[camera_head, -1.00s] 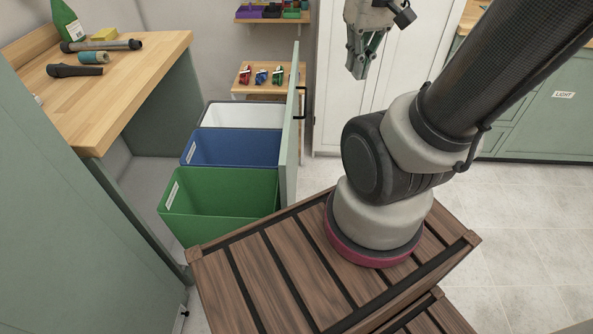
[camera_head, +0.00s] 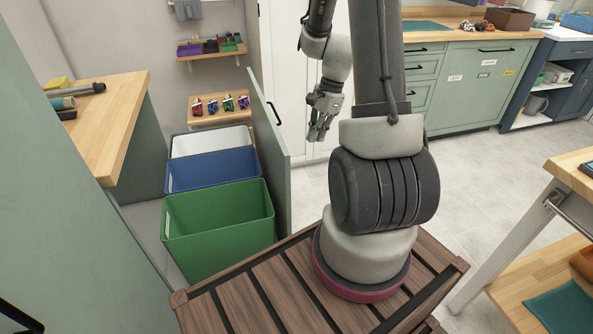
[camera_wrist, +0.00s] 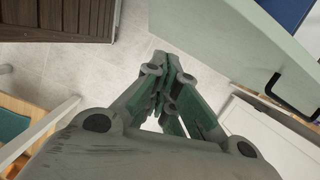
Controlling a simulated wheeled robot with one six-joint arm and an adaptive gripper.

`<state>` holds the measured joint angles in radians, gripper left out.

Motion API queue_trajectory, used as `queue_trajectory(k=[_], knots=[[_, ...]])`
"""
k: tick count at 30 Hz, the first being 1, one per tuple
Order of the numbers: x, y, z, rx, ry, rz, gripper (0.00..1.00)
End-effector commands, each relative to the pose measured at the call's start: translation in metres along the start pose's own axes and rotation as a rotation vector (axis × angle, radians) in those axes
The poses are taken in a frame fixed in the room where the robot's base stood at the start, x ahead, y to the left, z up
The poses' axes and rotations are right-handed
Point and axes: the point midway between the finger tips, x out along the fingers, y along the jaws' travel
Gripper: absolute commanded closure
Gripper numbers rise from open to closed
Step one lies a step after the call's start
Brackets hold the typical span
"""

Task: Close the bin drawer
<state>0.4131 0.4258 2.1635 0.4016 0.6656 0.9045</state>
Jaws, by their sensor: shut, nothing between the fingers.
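The bin drawer stands pulled out, with a green bin (camera_head: 217,235), a blue bin (camera_head: 212,170) and a white bin (camera_head: 205,142) in a row. Its pale green front panel (camera_head: 270,145) stands upright on the bins' right side, with a black handle (camera_head: 272,112) on its outer face. My gripper (camera_head: 319,132) is shut and empty, to the right of the panel and apart from it. In the wrist view, my gripper (camera_wrist: 165,75) points past the front panel (camera_wrist: 235,50), whose handle (camera_wrist: 272,84) shows at the right.
A wooden counter (camera_head: 120,110) with green sides stands left of the bins. A small shelf (camera_head: 212,120) with coloured items is behind. My slatted wooden base is close in front of the bins. Tiled floor (camera_head: 470,185) is open to the right.

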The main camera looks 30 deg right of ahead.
Motion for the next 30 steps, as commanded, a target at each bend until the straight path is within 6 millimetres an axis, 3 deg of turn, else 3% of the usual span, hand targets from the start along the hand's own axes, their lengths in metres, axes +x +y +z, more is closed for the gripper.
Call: queue_trajectory(k=[6,11,17,26,30], knots=[[0.0,-0.009,-0.002,0.164,0.009,-0.038,1.0],[0.005,-0.009,-0.002,0.201,0.01,-0.037,1.0],[0.036,-0.01,-0.003,0.199,0.009,-0.034,1.0],[0.1,-0.011,-0.004,0.198,0.01,-0.033,1.0],[0.105,-0.017,0.017,0.192,0.011,-0.037,1.0]])
